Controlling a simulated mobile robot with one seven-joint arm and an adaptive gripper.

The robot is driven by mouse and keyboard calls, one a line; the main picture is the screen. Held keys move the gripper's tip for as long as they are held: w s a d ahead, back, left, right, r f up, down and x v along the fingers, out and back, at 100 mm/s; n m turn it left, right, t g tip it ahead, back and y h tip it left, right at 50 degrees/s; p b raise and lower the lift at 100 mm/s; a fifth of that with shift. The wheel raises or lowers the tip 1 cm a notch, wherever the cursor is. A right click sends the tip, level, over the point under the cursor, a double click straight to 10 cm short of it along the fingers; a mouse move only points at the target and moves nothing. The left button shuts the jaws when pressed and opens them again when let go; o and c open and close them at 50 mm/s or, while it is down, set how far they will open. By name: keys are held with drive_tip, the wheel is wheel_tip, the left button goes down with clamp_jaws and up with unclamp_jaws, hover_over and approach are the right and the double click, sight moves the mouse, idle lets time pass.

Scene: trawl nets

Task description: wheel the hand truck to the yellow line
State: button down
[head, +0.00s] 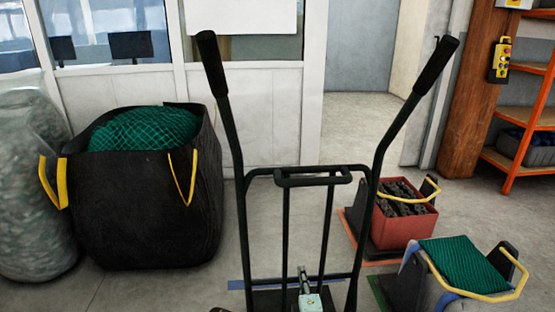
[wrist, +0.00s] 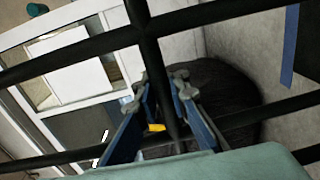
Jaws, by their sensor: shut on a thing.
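The black hand truck (head: 313,181) stands upright in the middle of the head view. Its two grip handles spread up and outward, and its lower part is cut off by the picture's bottom edge. My gripper (head: 303,272) is low at the hand truck's frame. In the wrist view, the fingers of my gripper (wrist: 161,84) are shut on a dark bar of the hand truck (wrist: 148,45), one finger on each side. No yellow line on the floor shows in either view.
A black bag (head: 145,215) with green net stands left, beside a clear sack (head: 30,190). Blue tape (head: 236,285) crosses the floor. An orange shelf (head: 520,115) is at far right.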

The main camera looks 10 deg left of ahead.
drive_tip(key=shift+w+a+r+t+b, duration=0.15)
drive_tip(key=shift+w+r+t+b, duration=0.15)
drive_tip(key=shift+b, duration=0.7)
drive_tip(key=shift+f, duration=0.1)
drive_tip(key=c, duration=1.8)
unclamp_jaws()
drive_tip(key=shift+s+f, duration=0.1)
drive_tip(key=shift+f, duration=0.1)
drive_tip(key=shift+f, duration=0.1)
